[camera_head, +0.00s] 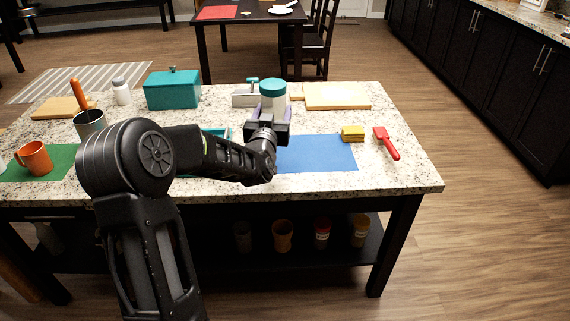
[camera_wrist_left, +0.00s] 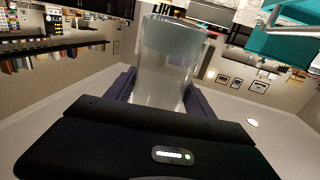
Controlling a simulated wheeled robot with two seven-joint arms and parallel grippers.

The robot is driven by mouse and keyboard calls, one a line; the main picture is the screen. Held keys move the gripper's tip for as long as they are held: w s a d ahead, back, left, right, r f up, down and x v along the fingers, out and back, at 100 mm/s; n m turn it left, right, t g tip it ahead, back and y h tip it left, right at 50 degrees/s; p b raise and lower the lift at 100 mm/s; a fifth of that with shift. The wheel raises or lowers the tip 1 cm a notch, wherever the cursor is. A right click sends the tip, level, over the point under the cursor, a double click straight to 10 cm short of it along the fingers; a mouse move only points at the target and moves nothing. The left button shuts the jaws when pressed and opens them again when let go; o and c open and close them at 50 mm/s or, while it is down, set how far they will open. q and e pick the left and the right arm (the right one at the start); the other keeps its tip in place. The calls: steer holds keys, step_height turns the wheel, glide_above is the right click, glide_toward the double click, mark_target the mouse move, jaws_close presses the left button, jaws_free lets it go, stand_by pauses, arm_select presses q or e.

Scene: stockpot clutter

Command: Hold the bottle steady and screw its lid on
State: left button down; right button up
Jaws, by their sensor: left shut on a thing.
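The bottle (camera_head: 273,103) is pale, with a teal lid (camera_head: 273,87) sitting on its top. It stands upright above the back edge of the blue mat in the head view. My left gripper (camera_head: 268,124) is shut around the bottle's lower body, one finger on each side. In the left wrist view the translucent bottle (camera_wrist_left: 162,80) stands between the fingers of my left gripper (camera_wrist_left: 160,95), and the greyish-teal lid (camera_wrist_left: 172,36) shows at its far end. I cannot tell how tightly the lid sits. My right gripper is not in view.
The blue mat (camera_head: 318,155) is mostly clear. A yellow sponge (camera_head: 353,133) and a red-handled tool (camera_head: 386,142) lie to the right. An orange mug (camera_head: 35,159) and grey pot (camera_head: 89,124) are left.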

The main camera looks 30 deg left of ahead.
arm_select(q)
steer(key=shift+w+d+f, duration=0.1)
steer(key=shift+d, duration=0.05)
step_height(320, 180, down, 6)
stand_by(0.3)
steer(key=shift+f, duration=1.85)
steer(key=shift+f, duration=0.1)
steer(key=shift+f, duration=0.1)
steer(key=shift+c, duration=1.8)
jaws_free()
